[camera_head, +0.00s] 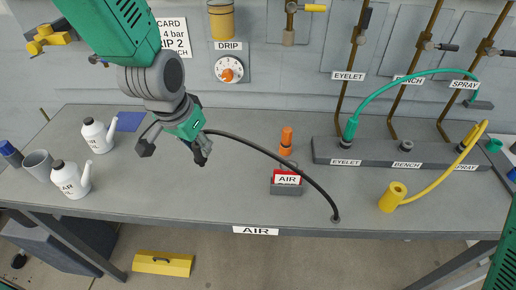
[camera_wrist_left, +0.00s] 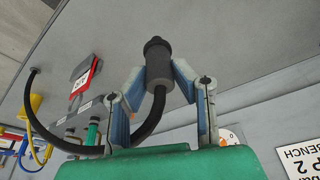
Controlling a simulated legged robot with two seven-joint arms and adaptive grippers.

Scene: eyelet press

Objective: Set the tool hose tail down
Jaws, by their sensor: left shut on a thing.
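My left gripper (camera_head: 184,145) is above the left middle of the grey bench. In the left wrist view its two blue-padded fingers (camera_wrist_left: 158,88) are shut on the black tool hose tail (camera_wrist_left: 158,62), a dark cylinder with a narrower tip. The black hose (camera_head: 283,163) curves from the gripper over the bench to a round fitting (camera_head: 335,219) near the front edge. In the head view the tail's end is mostly hidden by the gripper. The gap between tail and bench is hard to judge. My right gripper is not in view.
White oil bottles (camera_head: 98,136) and a grey cup (camera_head: 39,165) stand at the left. A blue pad (camera_head: 131,121) lies behind the gripper. A grey manifold (camera_head: 376,154) with green and yellow hoses is right.

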